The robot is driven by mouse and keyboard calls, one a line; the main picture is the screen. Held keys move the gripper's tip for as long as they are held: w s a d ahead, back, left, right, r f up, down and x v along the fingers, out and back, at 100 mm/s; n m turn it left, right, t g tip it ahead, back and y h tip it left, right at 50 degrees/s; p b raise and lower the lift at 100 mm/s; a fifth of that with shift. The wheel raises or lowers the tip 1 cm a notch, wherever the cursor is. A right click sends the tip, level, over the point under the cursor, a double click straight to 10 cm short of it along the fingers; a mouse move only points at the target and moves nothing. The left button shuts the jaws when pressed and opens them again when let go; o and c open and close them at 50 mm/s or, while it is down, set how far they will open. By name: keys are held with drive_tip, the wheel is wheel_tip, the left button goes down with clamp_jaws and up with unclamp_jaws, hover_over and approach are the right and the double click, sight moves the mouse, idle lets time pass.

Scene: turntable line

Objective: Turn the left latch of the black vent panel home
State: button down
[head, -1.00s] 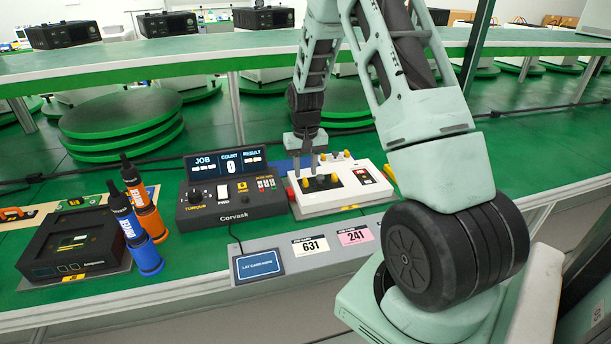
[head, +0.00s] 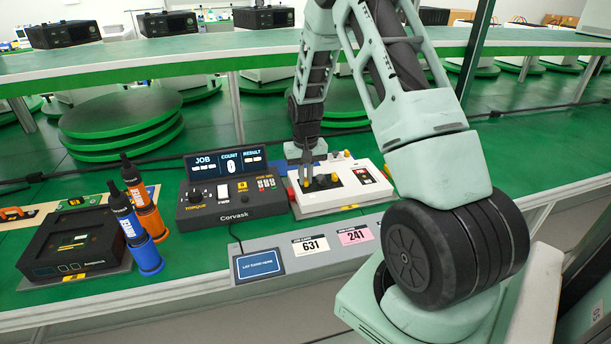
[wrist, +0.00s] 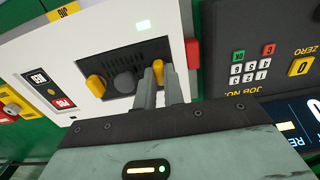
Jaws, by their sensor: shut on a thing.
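The black vent panel (head: 322,183) sits in the top of a white housing (head: 345,197) on the green bench. The left latch (wrist: 158,68) is a yellow piece at the panel's edge, on the right in the wrist view. My gripper (wrist: 159,86) is shut on this latch, its two grey fingers pointing down at it and hiding part of it. In the head view my gripper (head: 306,176) stands over the panel's left side. The other yellow latch (wrist: 96,86) is free at the opposite edge. A dark round knob (wrist: 124,81) lies between them.
The dark Corvask control box (head: 228,199) stands close at the left of the housing. Blue and orange screwdrivers (head: 138,220) and a black tray unit (head: 75,243) are further left. A grey front ledge (head: 300,262) carries number cards.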

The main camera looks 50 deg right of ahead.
drive_tip(key=shift+m, duration=0.6)
drive_tip(key=m+p, duration=0.1)
drive_tip(key=m, duration=0.2)
drive_tip(key=shift+m, duration=0.4)
drive_tip(key=shift+m+p, duration=0.95)
drive_tip(key=shift+m, duration=1.35)
drive_tip(key=c, duration=1.5)
unclamp_jaws()
wheel_tip(320, 180, up, 17)
drive_tip(key=shift+r, duration=0.2)
